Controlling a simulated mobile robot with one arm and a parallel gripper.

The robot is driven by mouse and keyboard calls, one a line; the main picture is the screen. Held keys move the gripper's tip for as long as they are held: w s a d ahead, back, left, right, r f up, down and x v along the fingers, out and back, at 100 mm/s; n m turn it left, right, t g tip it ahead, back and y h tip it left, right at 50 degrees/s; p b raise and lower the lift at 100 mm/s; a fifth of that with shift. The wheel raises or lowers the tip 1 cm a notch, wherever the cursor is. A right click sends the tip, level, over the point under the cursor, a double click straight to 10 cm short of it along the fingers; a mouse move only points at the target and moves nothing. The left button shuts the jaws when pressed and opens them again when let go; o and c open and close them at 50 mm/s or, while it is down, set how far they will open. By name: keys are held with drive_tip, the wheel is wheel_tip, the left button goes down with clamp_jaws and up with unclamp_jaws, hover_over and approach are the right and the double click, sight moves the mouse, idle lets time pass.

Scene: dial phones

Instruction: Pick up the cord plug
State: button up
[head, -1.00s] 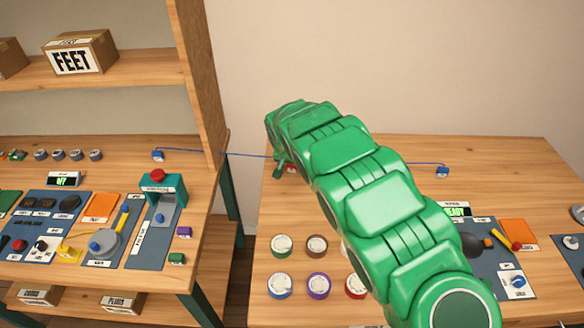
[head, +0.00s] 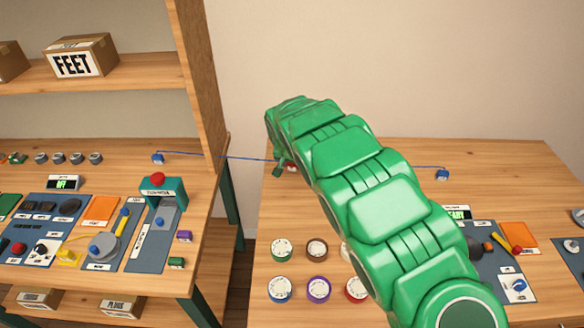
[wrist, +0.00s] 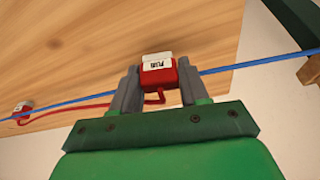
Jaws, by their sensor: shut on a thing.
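My gripper (wrist: 157,90) is shut on a red plug (wrist: 157,72) with a white label, held between its two grey fingers. A thin red cord (wrist: 88,104) runs from it to a second red plug (wrist: 22,107) at the left of the wrist view. In the head view my gripper (head: 280,168) is at the far left part of the right table, and only a bit of red plug (head: 292,168) shows beside it; my arm hides the rest. I cannot tell whether the held plug touches the wood.
A blue cord (head: 235,158) spans the gap between the tables and passes by my gripper. Its blue ends lie on the left table (head: 157,158) and right table (head: 442,174). Several round dials (head: 318,288) and a panel (head: 488,258) stand nearer the front.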

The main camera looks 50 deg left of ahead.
drive_tip(key=shift+d+r, duration=0.1)
drive_tip(key=shift+r, duration=0.45)
drive_tip(key=shift+s+d+r, duration=0.25)
drive_tip(key=shift+d+r, duration=0.05)
drive_tip(key=shift+r, duration=0.15)
drive_tip(key=shift+s+d+r, duration=0.25)
drive_tip(key=shift+r, duration=0.2)
drive_tip(key=s+d+r, duration=0.7)
drive_tip(key=d+r, duration=0.1)
drive_tip(key=d, duration=0.2)
drive_tip(key=d+r+m, duration=0.1)
drive_tip(key=d+r, duration=0.1)
drive_tip(key=d, duration=0.9)
drive_tip(key=d+r+m, duration=0.1)
drive_tip(key=d+r, duration=0.2)
drive_tip(key=d, duration=0.8)
drive_tip(key=shift+h, duration=0.4)
drive_tip(key=w+a+f, duration=0.8)
drive_tip(key=shift+w+a+f, duration=0.1)
drive_tip(key=shift+w+f, duration=0.05)
drive_tip(key=shift+f, duration=0.2)
drive_tip(key=shift+w+a+f, duration=0.45)
drive_tip(key=shift+f, duration=0.3)
drive_tip(key=shift+w+a+f, duration=0.1)
drive_tip(key=shift+f, duration=1.5)
